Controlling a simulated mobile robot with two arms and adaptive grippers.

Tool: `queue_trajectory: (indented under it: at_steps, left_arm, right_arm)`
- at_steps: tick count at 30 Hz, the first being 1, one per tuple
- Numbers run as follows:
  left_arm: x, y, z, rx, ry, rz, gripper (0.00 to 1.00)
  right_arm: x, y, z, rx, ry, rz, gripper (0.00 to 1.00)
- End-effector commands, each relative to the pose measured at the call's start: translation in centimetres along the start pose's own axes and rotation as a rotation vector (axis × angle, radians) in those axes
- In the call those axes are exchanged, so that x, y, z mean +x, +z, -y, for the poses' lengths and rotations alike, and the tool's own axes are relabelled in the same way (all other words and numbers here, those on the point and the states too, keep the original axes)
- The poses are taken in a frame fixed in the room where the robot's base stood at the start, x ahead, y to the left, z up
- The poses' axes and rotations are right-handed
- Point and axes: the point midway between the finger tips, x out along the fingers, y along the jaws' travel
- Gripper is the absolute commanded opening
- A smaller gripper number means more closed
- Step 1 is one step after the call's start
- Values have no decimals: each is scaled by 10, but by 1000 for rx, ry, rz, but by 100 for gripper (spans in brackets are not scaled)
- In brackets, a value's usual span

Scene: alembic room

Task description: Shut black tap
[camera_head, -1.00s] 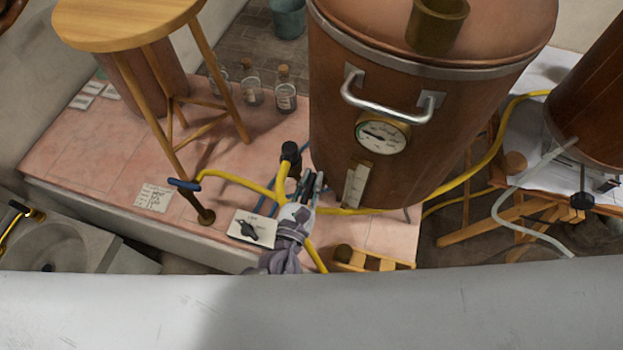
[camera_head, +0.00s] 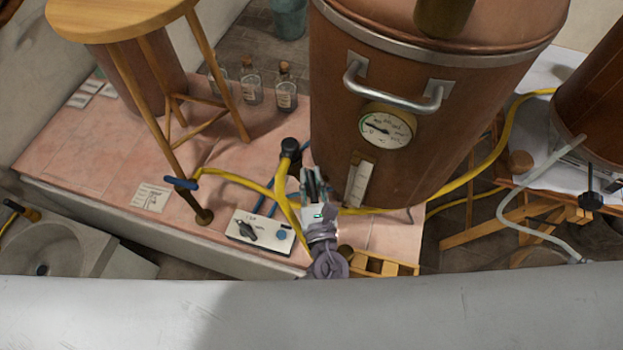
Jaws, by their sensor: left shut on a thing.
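A black tap (camera_head: 291,147) with a round dark cap stands on the yellow piping, just left of the large copper vessel. My left gripper (camera_head: 314,178) reaches up from the bottom, close beside the tap on its lower right. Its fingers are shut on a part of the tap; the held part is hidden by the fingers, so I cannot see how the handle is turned. My right gripper is not in view.
The copper vessel (camera_head: 400,110) with gauge and handle stands close behind the gripper. A white control box (camera_head: 262,232) lies to the left. A blue tap (camera_head: 181,183) and a wooden stool (camera_head: 120,18) stand further left. A yellow hose (camera_head: 485,165) runs right.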

Motion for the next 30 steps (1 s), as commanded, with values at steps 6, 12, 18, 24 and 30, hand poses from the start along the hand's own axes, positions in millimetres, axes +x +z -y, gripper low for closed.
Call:
queue_trajectory:
  at_steps: [6,12,18,24,30]
  left_arm:
    - [0,-1,0,1,31,0,0]
    - [0,0,0,1,33,0,0]
    - [0,0,0,1,32,0,28]
    - [0,0,0,1,32,0,43]
    - [-1,0,0,1,31,0,43]
  right_arm:
    - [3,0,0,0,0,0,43]
    - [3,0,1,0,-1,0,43]
    - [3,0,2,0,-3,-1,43]
    - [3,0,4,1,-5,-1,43]
    - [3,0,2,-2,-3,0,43]
